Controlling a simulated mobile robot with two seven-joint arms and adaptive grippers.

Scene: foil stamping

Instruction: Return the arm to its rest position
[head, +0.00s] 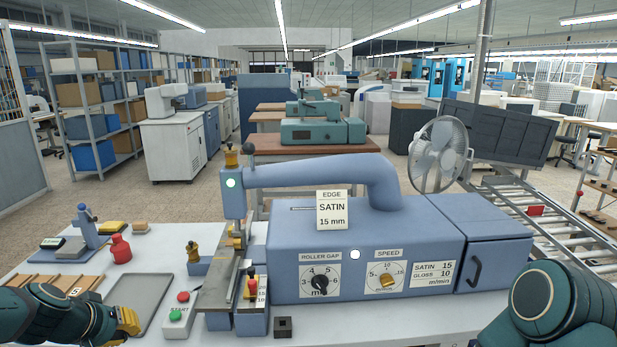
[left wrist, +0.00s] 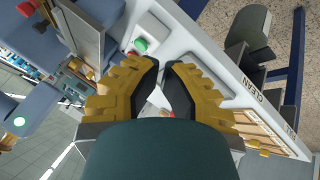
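My left arm comes in at the lower left of the head view. Its yellow-fingered gripper (head: 127,322) is low over the near left of the white table, beside the grey tray (head: 153,290). In the left wrist view the two fingers of this gripper (left wrist: 165,66) stand a little apart, with nothing visibly held between their dark pads. My right arm shows only as a dark green rounded link (head: 545,295) at the lower right; its gripper is out of view.
The blue stamping machine (head: 385,245) fills the middle of the table. A start-stop button box (head: 178,318), a red bottle (head: 121,249) and wooden strips (head: 62,282) are near my left gripper. A roller conveyor (head: 560,225) is at the right.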

